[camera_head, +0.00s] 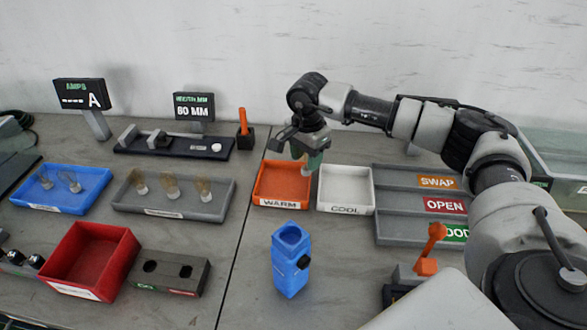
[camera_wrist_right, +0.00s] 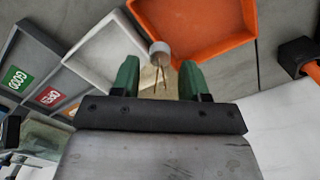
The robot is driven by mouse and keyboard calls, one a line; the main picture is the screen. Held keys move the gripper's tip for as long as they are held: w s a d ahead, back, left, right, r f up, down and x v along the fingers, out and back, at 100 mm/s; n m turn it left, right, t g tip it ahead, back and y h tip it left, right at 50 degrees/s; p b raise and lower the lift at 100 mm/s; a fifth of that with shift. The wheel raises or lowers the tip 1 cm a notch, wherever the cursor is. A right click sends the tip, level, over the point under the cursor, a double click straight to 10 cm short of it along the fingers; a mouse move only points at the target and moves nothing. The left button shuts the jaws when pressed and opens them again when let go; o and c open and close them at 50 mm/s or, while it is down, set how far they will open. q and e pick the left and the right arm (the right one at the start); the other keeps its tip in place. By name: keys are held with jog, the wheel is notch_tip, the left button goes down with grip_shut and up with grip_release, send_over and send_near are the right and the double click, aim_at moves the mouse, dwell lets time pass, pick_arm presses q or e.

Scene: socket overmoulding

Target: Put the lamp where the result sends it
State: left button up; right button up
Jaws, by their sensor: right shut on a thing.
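My right gripper (camera_head: 309,160) is shut on a lamp, above the gap between the orange WARM tray (camera_head: 283,203) and the white COOL tray (camera_head: 346,209). A grey rack (camera_head: 390,228) at right has SWAP, OPEN and GOOD lanes; the visible parts look empty. One display (camera_head: 81,95) reads dashes and A; another (camera_head: 194,106) reads 80 MM. My left gripper is not in view.
A blue tray (camera_head: 55,208) and a grey tray (camera_head: 176,213) hold more lamps. A red bin (camera_head: 92,262), a two-hole block (camera_head: 168,274) and a blue container (camera_head: 289,265) stand in front. An orange-handled device (camera_head: 428,262) stands near my right arm.

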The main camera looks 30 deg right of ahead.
jog(key=f, duration=0.1)
jog(key=w+a+f, duration=0.1)
jog(key=f, duration=0.1)
jog(key=w+f+p, duration=0.1)
jog(key=f, duration=0.1)
jog(key=shift+w+a+f, duration=0.15)
jog(key=shift+a+f, duration=0.1)
jog(key=shift+a, duration=0.05)
jog(key=shift+f, duration=0.15)
jog(key=shift+f, duration=0.1)
jog(key=o, duration=1)
